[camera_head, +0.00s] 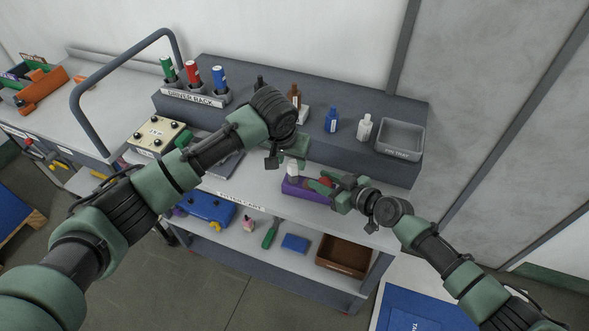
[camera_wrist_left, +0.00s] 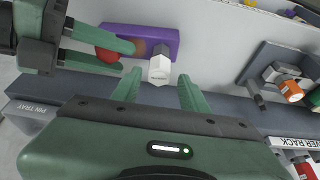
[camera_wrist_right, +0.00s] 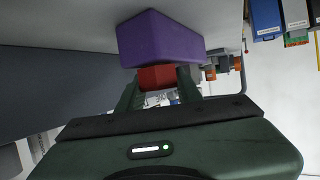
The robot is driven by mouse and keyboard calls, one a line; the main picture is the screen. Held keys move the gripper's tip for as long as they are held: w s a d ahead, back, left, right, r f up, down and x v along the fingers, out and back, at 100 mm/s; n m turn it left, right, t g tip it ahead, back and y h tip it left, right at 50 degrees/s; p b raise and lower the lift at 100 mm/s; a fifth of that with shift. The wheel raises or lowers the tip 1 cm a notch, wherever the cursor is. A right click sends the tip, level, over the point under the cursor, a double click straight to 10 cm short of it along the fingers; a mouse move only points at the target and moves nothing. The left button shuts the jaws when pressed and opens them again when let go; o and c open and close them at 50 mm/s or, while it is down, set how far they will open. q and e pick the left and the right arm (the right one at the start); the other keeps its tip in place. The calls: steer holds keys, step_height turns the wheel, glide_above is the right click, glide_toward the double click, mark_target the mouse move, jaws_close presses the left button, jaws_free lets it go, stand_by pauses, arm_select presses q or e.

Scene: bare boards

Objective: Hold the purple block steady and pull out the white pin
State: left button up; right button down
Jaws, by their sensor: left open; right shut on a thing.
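The purple block (camera_head: 303,190) lies on the bench's work surface. It also shows in the left wrist view (camera_wrist_left: 118,34) and the right wrist view (camera_wrist_right: 160,42). The white pin (camera_wrist_left: 159,71) stands at the block and also shows in the head view (camera_head: 293,170). My left gripper (camera_wrist_left: 158,84) is open, with the white pin ahead between its fingertips, apart from them. My right gripper (camera_head: 330,187) is shut on a red knob (camera_wrist_right: 156,77) at the block; the knob also shows between its fingers in the left wrist view (camera_wrist_left: 107,55). Their exact contact is partly hidden.
Behind the block, a raised grey shelf carries a grey pin tray (camera_head: 401,136), a white bottle (camera_head: 365,127), a blue bottle (camera_head: 332,120) and a driver rack (camera_head: 192,97). A lower shelf holds a brown bin (camera_head: 344,256) and tools. The bench front edge is close.

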mark_target(293, 164)
arm_select(q)
steer(key=shift+x, duration=1.85)
steer(key=shift+c, duration=0.3)
jaws_close()
steer(key=shift+r, duration=0.35)
steer(key=shift+r, duration=0.3)
steer(key=shift+r, duration=3.15)
